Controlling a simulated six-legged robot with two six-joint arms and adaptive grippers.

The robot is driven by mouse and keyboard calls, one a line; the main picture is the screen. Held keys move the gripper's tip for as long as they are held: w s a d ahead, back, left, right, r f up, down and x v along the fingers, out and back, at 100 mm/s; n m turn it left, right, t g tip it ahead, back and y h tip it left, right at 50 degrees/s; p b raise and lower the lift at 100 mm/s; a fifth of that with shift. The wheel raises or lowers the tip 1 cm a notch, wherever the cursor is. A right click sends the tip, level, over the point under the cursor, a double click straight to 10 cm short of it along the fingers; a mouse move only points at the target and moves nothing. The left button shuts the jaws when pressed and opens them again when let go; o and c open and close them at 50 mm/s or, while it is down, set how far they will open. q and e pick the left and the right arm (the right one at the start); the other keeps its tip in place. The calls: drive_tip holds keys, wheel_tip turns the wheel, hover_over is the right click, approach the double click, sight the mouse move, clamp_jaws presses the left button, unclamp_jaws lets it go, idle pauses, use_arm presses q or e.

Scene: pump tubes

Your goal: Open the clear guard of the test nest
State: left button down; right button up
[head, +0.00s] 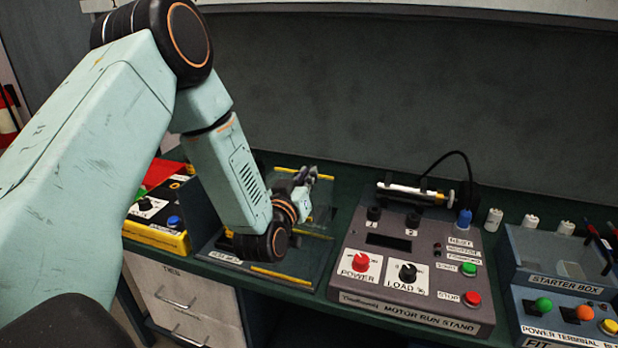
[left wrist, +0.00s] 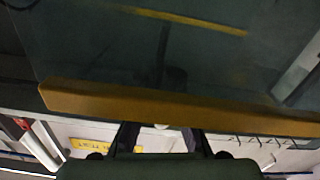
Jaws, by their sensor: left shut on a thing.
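The test nest (head: 215,258) sits on the dark green bench, left of the motor run stand. Its clear guard (head: 324,215) has yellow edge strips and is partly hidden behind my left arm. My left gripper (head: 308,176) is over the nest, at the guard's far side. In the left wrist view, a thick yellow bar of the guard (left wrist: 190,110) crosses the picture right at the fingers of my left gripper (left wrist: 160,138), which are shut on it. The clear panel fills the view beyond the bar. I cannot tell the guard's exact angle. My right gripper is not in view.
The motor run stand (head: 415,275) stands close on the right, with a starter box (head: 555,290) further right. A yellow and black control box (head: 155,225) is on the left. A dark back wall rises behind the bench. White drawers (head: 180,300) are below.

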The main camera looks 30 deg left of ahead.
use_arm(q)
drive_tip(key=shift+a, duration=0.1)
drive_tip(key=c, duration=1.4)
unclamp_jaws()
drive_tip(key=shift+s+r, duration=0.1)
drive_tip(key=shift+s, duration=0.1)
drive_tip(key=shift+w, duration=0.1)
drive_tip(key=v, duration=1.2)
